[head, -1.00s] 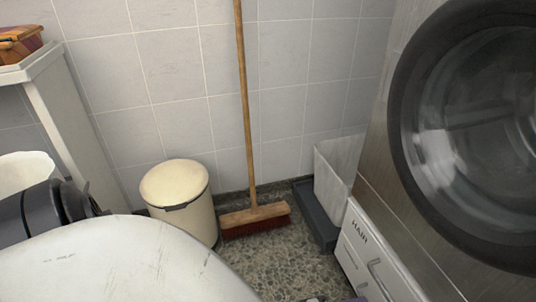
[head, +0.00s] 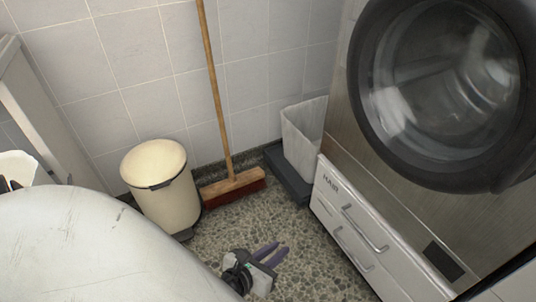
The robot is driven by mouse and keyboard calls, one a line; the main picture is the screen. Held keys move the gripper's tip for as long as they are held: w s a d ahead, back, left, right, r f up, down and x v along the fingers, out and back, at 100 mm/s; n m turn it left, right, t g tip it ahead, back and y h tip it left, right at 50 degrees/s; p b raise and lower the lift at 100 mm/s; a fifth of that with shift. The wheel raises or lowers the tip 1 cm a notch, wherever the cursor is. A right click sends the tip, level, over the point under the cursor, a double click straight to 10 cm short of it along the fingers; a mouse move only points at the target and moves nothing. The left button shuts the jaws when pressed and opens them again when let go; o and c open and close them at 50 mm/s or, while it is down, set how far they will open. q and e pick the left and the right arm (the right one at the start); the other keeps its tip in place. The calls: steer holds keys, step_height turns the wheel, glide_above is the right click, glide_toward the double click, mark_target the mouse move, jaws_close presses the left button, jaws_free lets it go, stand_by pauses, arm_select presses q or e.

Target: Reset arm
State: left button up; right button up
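My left gripper (head: 283,246) shows at the bottom middle of the head view, above the pebbled floor. Its two dark purple-grey fingers point up and to the right, with a narrow gap between them. Nothing shows between the fingers, so it looks slightly open and empty. Much of its arm is hidden behind my large pale body part at the lower left. My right gripper is not in view.
A cream bin (head: 163,200) and a broom (head: 233,188) stand by the tiled wall. A white bin (head: 304,138) on a dark base is in the corner. A front-loading machine (head: 440,90) above white drawers (head: 365,240) fills the right. Pebbled floor between is clear.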

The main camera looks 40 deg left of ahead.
arm_select(q)
steer(key=shift+s+a+r+n, duration=0.15)
steer(key=shift+s+a+n, duration=0.1)
steer(key=shift+s+n, duration=0.5)
steer(key=shift+w, duration=0.25)
